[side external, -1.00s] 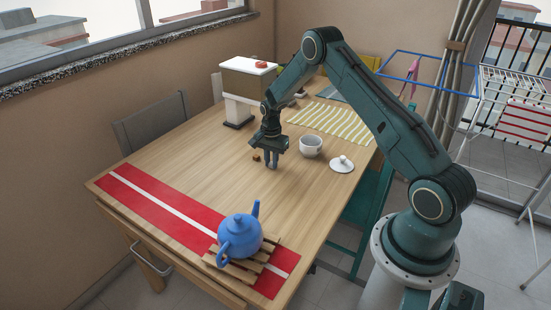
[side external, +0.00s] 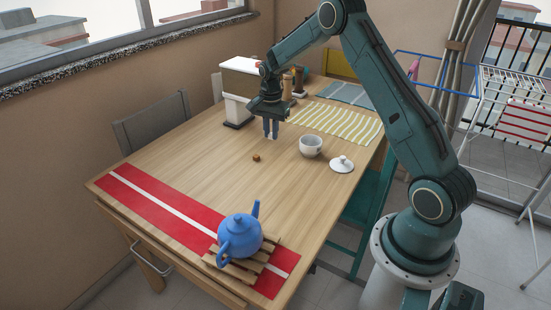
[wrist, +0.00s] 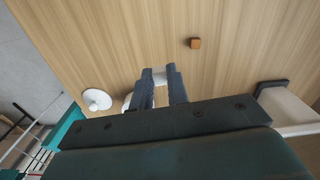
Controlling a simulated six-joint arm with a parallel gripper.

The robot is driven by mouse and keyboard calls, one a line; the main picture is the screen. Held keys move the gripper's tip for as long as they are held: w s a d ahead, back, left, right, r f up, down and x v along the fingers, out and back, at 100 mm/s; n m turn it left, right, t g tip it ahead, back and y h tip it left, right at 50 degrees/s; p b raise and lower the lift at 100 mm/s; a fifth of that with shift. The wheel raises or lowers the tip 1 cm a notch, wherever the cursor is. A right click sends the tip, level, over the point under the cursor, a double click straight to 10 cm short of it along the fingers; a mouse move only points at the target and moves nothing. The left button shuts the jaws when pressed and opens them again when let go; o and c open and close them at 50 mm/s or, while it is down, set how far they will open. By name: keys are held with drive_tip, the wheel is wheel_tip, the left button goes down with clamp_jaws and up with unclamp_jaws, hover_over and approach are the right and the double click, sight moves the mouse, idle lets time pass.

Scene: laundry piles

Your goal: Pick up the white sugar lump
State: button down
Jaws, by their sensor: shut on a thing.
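My gripper (side external: 271,136) is above the wooden table, to the left of the white bowl (side external: 311,147). In the wrist view my gripper (wrist: 159,78) has its two fingers shut on the white sugar lump (wrist: 159,77), a small pale block between the fingertips. In the side view the lump is too small to make out clearly. A brown sugar lump (side external: 256,157) lies on the bare table just nearer the camera than my gripper. It also shows in the wrist view (wrist: 195,43), apart from the fingers.
A white lid (side external: 341,164) lies beside the bowl. A white-based device (side external: 240,108) stands behind my gripper to the left. A striped mat (side external: 335,122) lies at the back right. A blue teapot (side external: 240,236) stands on a wooden trivet over a red runner (side external: 150,203). The table's middle is clear.

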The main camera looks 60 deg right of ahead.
sight(271, 134)
wheel_tip(271, 134, up, 8)
drive_tip(key=shift+f, duration=0.1)
drive_tip(key=shift+d, duration=0.1)
idle(0.7)
